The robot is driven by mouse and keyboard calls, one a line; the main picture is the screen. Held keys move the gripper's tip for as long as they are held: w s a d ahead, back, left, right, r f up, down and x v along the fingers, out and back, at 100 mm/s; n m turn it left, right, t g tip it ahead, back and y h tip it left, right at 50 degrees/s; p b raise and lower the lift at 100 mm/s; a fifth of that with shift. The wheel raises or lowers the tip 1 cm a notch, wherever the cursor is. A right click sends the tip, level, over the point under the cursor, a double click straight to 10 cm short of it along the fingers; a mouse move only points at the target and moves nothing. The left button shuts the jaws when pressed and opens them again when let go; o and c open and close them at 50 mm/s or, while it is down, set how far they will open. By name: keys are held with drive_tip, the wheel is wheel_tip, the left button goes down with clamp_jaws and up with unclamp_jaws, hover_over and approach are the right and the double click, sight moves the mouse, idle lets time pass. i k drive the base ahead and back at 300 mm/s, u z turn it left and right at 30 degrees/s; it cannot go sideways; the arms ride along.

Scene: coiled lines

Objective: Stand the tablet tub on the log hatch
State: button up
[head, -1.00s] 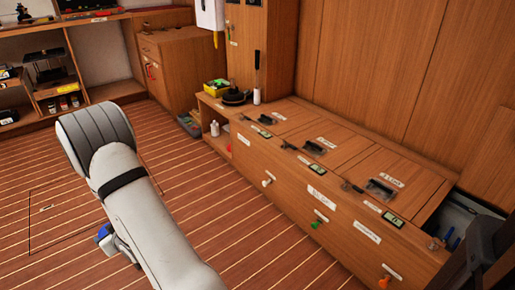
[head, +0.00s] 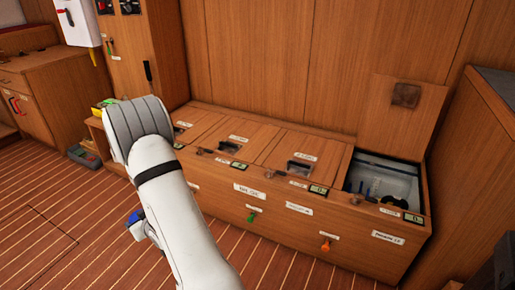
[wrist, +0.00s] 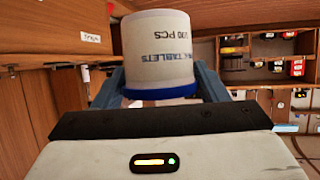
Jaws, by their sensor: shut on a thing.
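The tablet tub (wrist: 160,48) is white with a blue band at its near end, and its printed text looks upside down in the wrist view. My gripper (wrist: 162,84) is shut on it, one blue-grey finger on each side. A wooden bench on the right has several flush hatches. The hatch (head: 285,147) left of the open bin has a dark handle and a white label that may read LOG; it is too small to be sure. Its lid is closed and nothing stands on it.
Latches and small displays line the front edge. A wooden cabinet (head: 490,140) stands at right. The striped floor (head: 60,220) before the bench is clear.

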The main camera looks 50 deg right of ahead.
sight(325, 150)
drive_tip(key=u, duration=1.35)
drive_tip(key=i, duration=0.1)
drive_tip(key=z, duration=2.7)
